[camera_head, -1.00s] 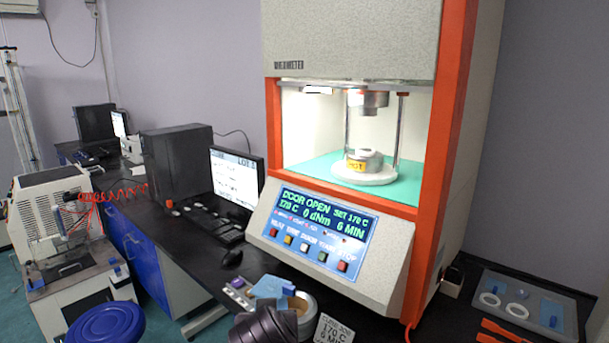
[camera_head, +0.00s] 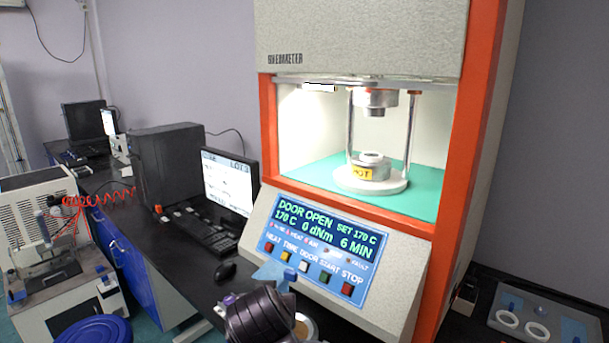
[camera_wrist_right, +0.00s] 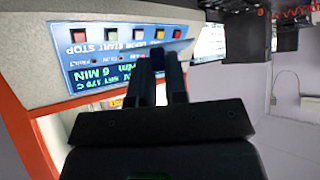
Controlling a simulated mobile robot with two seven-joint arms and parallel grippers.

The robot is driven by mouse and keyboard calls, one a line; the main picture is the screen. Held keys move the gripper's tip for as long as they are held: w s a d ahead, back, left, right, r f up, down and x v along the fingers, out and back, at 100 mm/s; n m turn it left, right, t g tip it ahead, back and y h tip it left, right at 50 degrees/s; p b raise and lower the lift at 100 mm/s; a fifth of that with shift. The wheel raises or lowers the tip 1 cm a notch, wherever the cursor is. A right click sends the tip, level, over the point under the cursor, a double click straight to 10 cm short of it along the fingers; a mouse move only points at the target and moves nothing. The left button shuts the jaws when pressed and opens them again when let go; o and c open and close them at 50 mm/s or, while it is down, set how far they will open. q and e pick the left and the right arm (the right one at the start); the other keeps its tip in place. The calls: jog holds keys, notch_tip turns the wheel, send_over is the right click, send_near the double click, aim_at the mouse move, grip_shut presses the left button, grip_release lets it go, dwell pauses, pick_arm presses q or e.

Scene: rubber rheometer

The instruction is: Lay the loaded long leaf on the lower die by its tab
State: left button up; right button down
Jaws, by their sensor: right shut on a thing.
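The lower die (camera_head: 372,172), with a yellow HOT label, stands on a round white base inside the open rheometer chamber. A pale ring shows on its top. The upper die (camera_head: 374,99) hangs above it with a clear gap. My right gripper (camera_head: 284,291) is in front of the control panel, low and left of the chamber. It is shut on the blue tab of the light-blue leaf (camera_head: 270,272). In the right wrist view, the fingers (camera_wrist_right: 159,72) hold the dark-blue tab, and the leaf (camera_wrist_right: 183,46) is seen nearly edge-on. Its load cannot be made out. My left gripper is out of view.
The sloping control panel (camera_head: 318,248) reads DOOR OPEN and 170 C. Two pillars flank the dies. The orange frame (camera_head: 466,150) bounds the opening. A mouse (camera_head: 223,271), keyboard and monitor are at left. A grey tray (camera_head: 540,318) with white rings is at lower right.

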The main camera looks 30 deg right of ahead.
jog(key=w+d+r+m+g+h+p, duration=0.1)
jog(key=w+d+r+m+g+h, duration=0.1)
jog(key=w+d+r, duration=0.4)
jog(key=w+d+r+m+g+h+p, duration=0.1)
jog(key=w+d+r+m, duration=0.5)
jog(key=r, duration=1)
jog(key=shift+d+r+m+g+h+p, duration=0.35)
jog(key=shift+d+g+h, duration=0.35)
jog(key=shift+d+g, duration=0.95)
jog(key=shift+d+t, duration=0.15)
jog(key=shift+t, duration=0.1)
jog(key=shift+w+d, duration=0.1)
jog(key=shift+d, duration=0.1)
jog(key=shift+w+d+f+b, duration=0.15)
jog(key=shift+w+d+f, duration=0.55)
jog(key=shift+d, duration=2.45)
jog(key=shift+w+d+f+b, duration=0.15)
jog(key=shift+w+d, duration=0.95)
jog(key=shift+d, duration=2)
jog(key=shift+w+d+f+b, duration=0.1)
jog(key=shift+w+d+f, duration=0.6)
jog(key=shift+d, duration=2.45)
jog(key=shift+w+r, duration=0.15)
jog(key=shift+w, duration=0.05)
